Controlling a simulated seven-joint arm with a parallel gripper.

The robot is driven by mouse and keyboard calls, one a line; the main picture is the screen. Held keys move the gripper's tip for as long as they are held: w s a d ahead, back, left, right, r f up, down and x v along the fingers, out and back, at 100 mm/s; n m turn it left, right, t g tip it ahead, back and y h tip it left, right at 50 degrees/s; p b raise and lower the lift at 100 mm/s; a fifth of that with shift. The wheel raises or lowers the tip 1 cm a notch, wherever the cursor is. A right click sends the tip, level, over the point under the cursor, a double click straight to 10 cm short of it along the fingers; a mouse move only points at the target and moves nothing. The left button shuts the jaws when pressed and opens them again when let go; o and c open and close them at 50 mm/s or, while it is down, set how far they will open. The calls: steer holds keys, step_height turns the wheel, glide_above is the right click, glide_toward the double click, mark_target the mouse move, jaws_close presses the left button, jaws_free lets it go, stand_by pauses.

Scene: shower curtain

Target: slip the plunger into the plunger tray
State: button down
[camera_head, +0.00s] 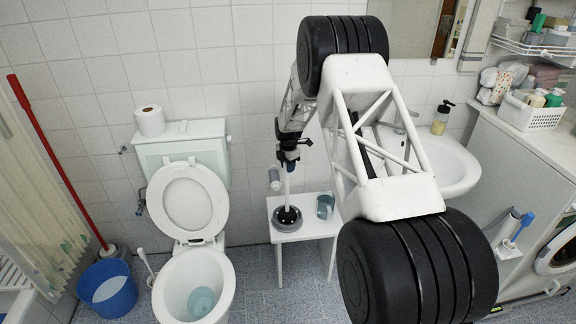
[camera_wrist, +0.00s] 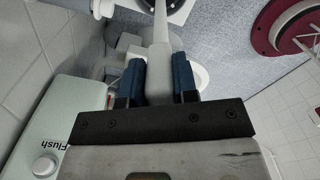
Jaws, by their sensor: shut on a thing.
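My gripper (camera_head: 289,160) is shut on the pale upright handle of the plunger (camera_head: 287,188), above the small white table. In the wrist view the blue fingertips of my gripper (camera_wrist: 160,76) press on both sides of the plunger handle (camera_wrist: 161,35). The handle runs down to a dark round base on the table. A grey round rim, which looks like the plunger tray (camera_head: 287,225), surrounds this dark part. I cannot tell whether the plunger's cup rests in it or stays just above. The lower end is cut off at the top of the wrist view.
A blue-grey cup (camera_head: 325,206) stands on the white table (camera_head: 318,229), right of the plunger. The toilet (camera_head: 195,285) is to the left, its lid raised. A sink (camera_head: 445,165) is to the right. A blue bucket (camera_head: 108,290) stands at far left.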

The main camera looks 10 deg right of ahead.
steer(key=shift+f, duration=0.55)
steer(key=c, duration=0.8)
jaws_free()
steer(key=shift+f, duration=0.1)
steer(key=shift+r, duration=3.95)
steer(key=shift+r, duration=0.1)
steer(key=shift+r, duration=1.9)
steer(key=shift+r, duration=0.1)
